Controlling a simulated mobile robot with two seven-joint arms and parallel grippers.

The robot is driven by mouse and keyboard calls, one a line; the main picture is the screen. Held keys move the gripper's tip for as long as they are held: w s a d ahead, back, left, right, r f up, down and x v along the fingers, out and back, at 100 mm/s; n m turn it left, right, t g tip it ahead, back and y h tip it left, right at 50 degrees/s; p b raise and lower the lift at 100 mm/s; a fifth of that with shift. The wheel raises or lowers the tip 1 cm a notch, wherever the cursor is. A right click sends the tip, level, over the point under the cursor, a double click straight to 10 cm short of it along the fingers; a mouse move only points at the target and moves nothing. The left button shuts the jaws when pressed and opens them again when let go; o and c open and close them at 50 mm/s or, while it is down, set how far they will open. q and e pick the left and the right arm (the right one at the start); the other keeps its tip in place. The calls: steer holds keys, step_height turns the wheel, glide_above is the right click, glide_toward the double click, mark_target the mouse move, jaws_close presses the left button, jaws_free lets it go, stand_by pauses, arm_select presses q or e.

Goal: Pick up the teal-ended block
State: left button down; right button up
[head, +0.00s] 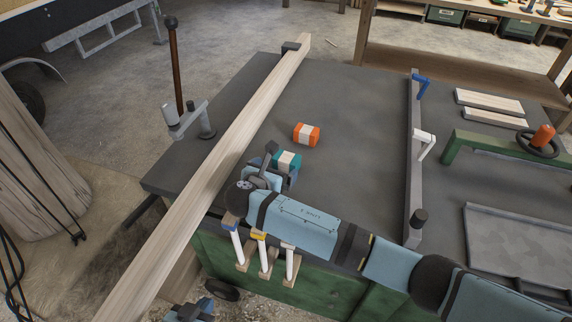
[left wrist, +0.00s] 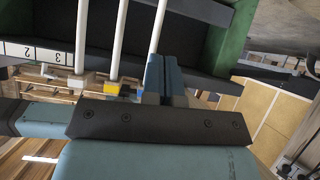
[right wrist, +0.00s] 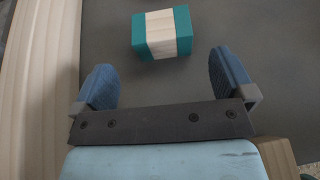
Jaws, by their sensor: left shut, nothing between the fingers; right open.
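The teal-ended block (head: 288,158), pale in the middle with teal ends, lies on the dark bench top beside the long plank. My right gripper (head: 276,167) is open close beside it and partly hides it in the head view. In the right wrist view the teal-ended block (right wrist: 161,34) lies ahead of the open fingers (right wrist: 164,75), roughly centred between them, with nothing held. My left gripper (head: 190,312) is low at the bottom edge of the head view, off the bench. In the left wrist view its fingers (left wrist: 160,78) are shut and empty.
An orange-ended block (head: 307,134) lies just beyond the teal-ended one. A long plank (head: 225,150) crosses the bench on the left. A bar clamp (head: 413,165) lies to the right. White-handled tools (head: 263,255) hang at the green front. Bench between block and clamp is clear.

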mark_target(284, 163)
steer(key=shift+b+x, duration=0.5)
steer(key=shift+x, duration=3.1)
steer(key=shift+d+r, duration=0.1)
steer(key=c, duration=0.9)
